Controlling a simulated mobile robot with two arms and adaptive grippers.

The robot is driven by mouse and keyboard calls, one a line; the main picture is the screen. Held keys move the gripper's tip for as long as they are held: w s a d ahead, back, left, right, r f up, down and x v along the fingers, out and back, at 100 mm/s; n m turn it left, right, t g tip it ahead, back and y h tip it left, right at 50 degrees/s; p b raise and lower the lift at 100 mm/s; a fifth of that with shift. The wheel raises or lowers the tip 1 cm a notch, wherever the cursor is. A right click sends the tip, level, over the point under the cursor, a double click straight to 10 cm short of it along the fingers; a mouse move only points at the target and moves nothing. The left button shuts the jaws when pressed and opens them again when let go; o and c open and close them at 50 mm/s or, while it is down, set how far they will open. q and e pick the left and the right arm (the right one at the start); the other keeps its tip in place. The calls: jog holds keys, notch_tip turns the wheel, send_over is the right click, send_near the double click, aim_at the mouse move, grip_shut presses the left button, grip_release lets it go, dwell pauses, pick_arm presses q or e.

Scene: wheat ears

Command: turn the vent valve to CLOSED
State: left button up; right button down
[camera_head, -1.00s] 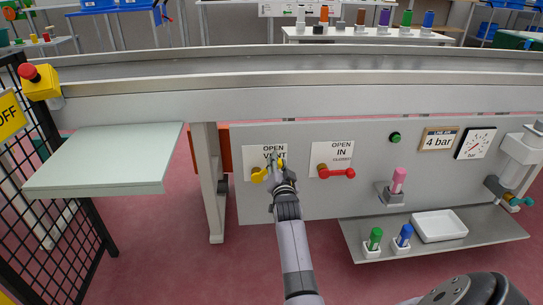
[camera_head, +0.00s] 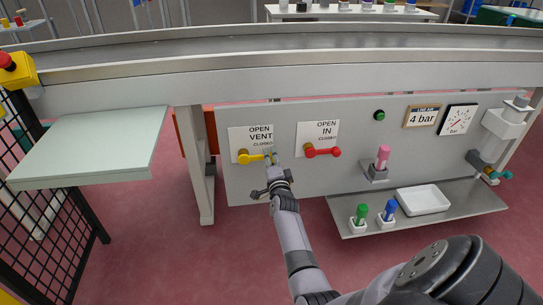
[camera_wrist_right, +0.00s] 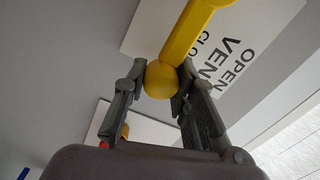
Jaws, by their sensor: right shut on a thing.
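The vent valve's yellow handle (camera_head: 252,158) is on the grey panel, on a white plate (camera_head: 250,136) marked OPEN, VENT and CLOSED. The handle lies about level and points right from its pivot, below the CLOSED word. My right gripper (camera_head: 272,160) is at the handle's outer end. In the right wrist view the yellow ball end (camera_wrist_right: 161,80) sits between the two fingers, which are shut on it. The gripper hides part of the handle's tip in the head view. My left gripper is not in view.
Close to the right is the IN valve with a red handle (camera_head: 323,152) pointing right. A pink-topped part (camera_head: 382,157), a white tray (camera_head: 423,199), and green (camera_head: 361,214) and blue (camera_head: 390,210) items are farther right. A pale shelf (camera_head: 90,146) is at left.

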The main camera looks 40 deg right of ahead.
jog(key=shift+s+f, duration=0.1)
jog(key=shift+f, duration=0.35)
jog(key=c, duration=1.5)
grip_release()
jog(key=shift+d, duration=0.1)
jog(key=shift+o, duration=1)
jog(key=shift+r, duration=0.15)
jog(key=shift+a, duration=0.2)
jog(key=v, duration=1.1)
jog(key=shift+s, duration=0.4)
